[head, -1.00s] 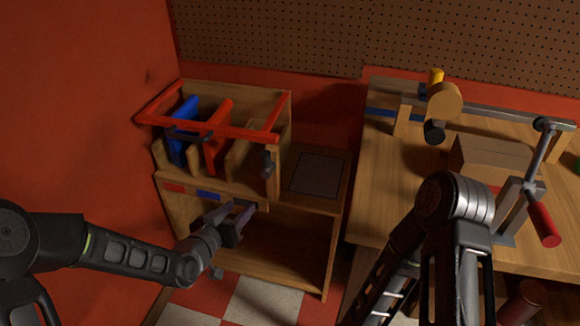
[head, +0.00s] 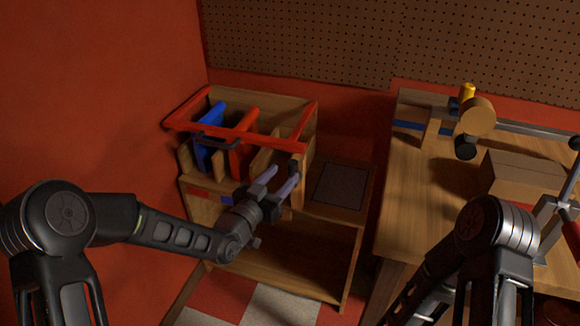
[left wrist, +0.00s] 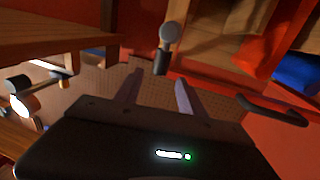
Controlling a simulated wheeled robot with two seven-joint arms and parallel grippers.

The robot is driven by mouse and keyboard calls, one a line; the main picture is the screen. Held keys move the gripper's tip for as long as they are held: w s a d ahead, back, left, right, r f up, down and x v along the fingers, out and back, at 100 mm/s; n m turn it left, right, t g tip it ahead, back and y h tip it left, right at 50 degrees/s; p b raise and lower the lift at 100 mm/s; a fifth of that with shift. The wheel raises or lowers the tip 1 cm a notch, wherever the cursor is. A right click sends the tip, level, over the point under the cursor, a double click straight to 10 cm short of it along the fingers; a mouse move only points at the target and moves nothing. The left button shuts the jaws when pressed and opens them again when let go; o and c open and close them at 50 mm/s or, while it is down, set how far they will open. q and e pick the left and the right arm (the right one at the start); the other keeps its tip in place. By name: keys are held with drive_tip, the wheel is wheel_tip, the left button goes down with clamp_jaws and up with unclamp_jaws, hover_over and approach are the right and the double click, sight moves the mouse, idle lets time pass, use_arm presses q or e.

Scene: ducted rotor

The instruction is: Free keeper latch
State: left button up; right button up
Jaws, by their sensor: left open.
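A wooden rack holds a blue panel (head: 210,128) and a red panel (head: 243,140), with a red keeper bar (head: 187,112) across its top. The small dark latch (head: 293,166) sits at the rack's front right post. In the left wrist view the latch (left wrist: 165,45) shows a round grey head and a black grip, just beyond the fingertips. My left gripper (head: 281,178) is open and empty in front of the rack, its fingers pointing at the latch. In the left wrist view its fingers (left wrist: 156,92) are apart; no contact is visible. My right gripper is out of view.
A grey square plate (head: 340,187) lies on the wooden stand right of the rack. A workbench (head: 405,190) stands further right, with a wooden box (head: 515,172) and a clamp-like fixture. A red wall closes off the left. The shelf below the rack is empty.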

sight(290, 167)
use_arm(q)
drive_tip(key=shift+x, duration=2.4)
drive_tip(key=shift+c, duration=0.2)
clamp_jaws()
